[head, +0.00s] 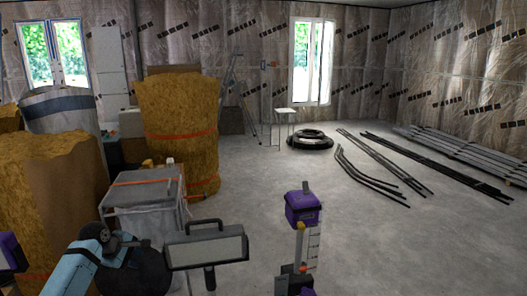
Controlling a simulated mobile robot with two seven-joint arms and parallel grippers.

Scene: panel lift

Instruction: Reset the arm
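My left arm comes in at the lower left as a pale blue link, with the dark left gripper (96,236) at its upper end. Its fingers cannot be made out, so I cannot tell whether it is open or shut. A large dark round shape is beside it. My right gripper is not in view. No lifted panel can be made out.
A work lamp (206,248) and a purple box (303,209) on a stand are close in front. A grey bin (143,205) and brown insulation rolls (180,120) crowd the left. Dark bars (385,160) lie at the right. The floor (400,245) at the lower right is clear.

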